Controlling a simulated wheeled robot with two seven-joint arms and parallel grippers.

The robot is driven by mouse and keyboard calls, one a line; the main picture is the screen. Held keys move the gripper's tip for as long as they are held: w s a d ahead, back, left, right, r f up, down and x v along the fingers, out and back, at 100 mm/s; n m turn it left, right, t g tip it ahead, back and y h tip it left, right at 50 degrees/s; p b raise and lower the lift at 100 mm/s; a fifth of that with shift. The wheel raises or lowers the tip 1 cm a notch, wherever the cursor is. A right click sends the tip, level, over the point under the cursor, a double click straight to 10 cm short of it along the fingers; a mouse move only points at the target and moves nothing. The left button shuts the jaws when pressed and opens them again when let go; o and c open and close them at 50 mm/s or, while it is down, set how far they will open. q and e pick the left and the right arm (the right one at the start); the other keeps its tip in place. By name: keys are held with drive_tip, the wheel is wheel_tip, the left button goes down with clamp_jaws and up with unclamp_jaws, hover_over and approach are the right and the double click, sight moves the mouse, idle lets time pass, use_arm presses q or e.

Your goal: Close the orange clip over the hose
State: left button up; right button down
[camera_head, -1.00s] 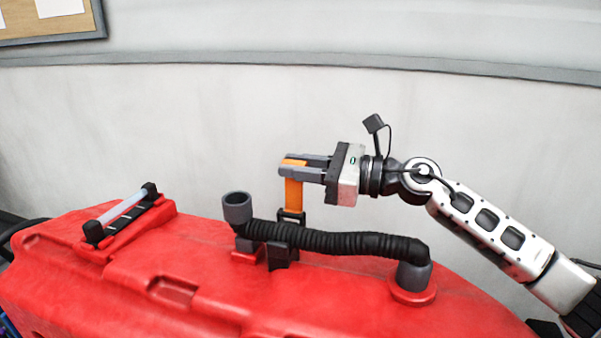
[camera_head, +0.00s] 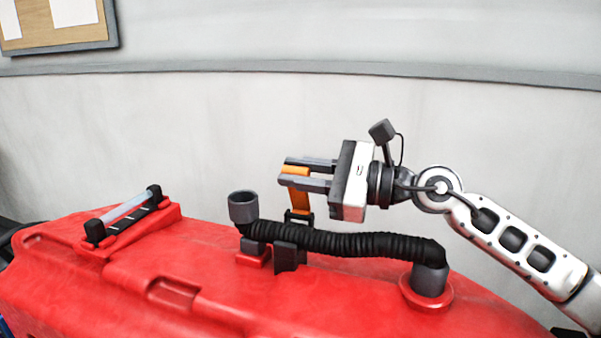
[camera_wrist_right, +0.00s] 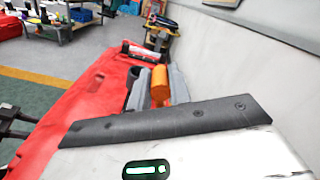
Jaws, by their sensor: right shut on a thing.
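The orange clip (camera_head: 300,199) stands up from a black hinge behind the black ribbed hose (camera_head: 345,244), tilted a little, and is not over the hose. The hose lies along the top of the red tank (camera_head: 200,262), in a black holder (camera_head: 288,258), with a grey cuff at each end. My right gripper (camera_head: 294,171) is shut on the upper end of the clip, above and behind the hose. In the right wrist view the orange clip (camera_wrist_right: 160,86) sits between the two grey fingers. The hinge is partly hidden by the hose.
A clear tube in a black-ended mount (camera_head: 124,214) stands on the tank at the left. A pale wall rises behind the tank. The right wrist view shows a bench with items (camera_wrist_right: 62,22) far off.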

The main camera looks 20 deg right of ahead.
drive_tip(key=shift+s+a+f, duration=0.1)
drive_tip(key=c, duration=1.3)
unclamp_jaws()
use_arm(q)
drive_tip(key=shift+w+r, duration=0.15)
drive_tip(key=shift+w, duration=0.1)
use_arm(e)
drive_tip(key=shift+s+d, duration=0.1)
drive_tip(key=shift+d, duration=0.15)
use_arm(q)
wheel_tip(320, 180, down, 7)
drive_tip(key=d+b, duration=0.1)
drive_tip(key=b, duration=0.8)
drive_tip(key=shift+d+m+b, duration=0.15)
drive_tip(key=shift+m+b, duration=0.15)
use_arm(e)
drive_tip(key=v, duration=1.5)
drive_tip(key=shift+s+d, duration=0.2)
